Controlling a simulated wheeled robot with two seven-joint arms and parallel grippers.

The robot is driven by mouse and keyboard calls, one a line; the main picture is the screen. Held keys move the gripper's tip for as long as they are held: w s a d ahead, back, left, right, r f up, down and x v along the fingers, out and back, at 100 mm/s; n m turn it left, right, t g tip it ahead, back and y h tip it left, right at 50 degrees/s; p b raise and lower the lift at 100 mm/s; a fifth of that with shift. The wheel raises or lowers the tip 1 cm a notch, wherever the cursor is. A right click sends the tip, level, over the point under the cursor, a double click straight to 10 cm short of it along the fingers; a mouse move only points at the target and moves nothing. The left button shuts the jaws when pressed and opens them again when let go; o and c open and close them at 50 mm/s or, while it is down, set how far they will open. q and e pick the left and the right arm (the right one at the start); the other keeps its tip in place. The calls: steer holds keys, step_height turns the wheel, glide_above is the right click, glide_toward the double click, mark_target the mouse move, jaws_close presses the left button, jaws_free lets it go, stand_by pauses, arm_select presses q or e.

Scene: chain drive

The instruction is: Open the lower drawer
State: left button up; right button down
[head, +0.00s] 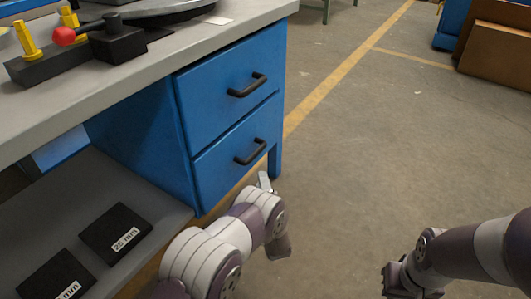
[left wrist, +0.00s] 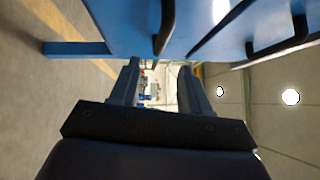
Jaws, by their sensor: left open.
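The blue lower drawer (head: 225,165) is closed, flush with the cabinet front. Its black bar handle (head: 251,152) also shows in the left wrist view (left wrist: 166,28). My left gripper (head: 265,182) is just below and in front of this handle in the head view, partly hidden by its own wrist. In the left wrist view its two fingers (left wrist: 159,68) are apart with nothing between them, and the handle lies beyond the tips, roughly in line with the gap. My right gripper (head: 398,282) is low at the right, away from the cabinet; its fingers are unclear.
The closed upper drawer (head: 225,85) has a similar handle (head: 248,85). The grey workbench top (head: 190,45) carries a dark fixture with yellow pegs. Dark labelled boxes (head: 115,234) sit on the lower shelf (head: 165,210). The floor right of the cabinet is clear.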

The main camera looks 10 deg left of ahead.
mark_target(255, 151)
arm_select(q)
steer(key=shift+m, duration=0.3)
steer(key=b+x, duration=0.8)
steer(key=x, duration=0.4)
steer(key=shift+f, duration=0.1)
steer(key=shift+w+a+r, duration=0.1)
steer(key=shift+w+r, duration=0.1)
steer(key=shift+w, duration=0.1)
steer(key=shift+r, duration=0.1)
steer(key=shift+c, duration=0.3)
jaws_close()
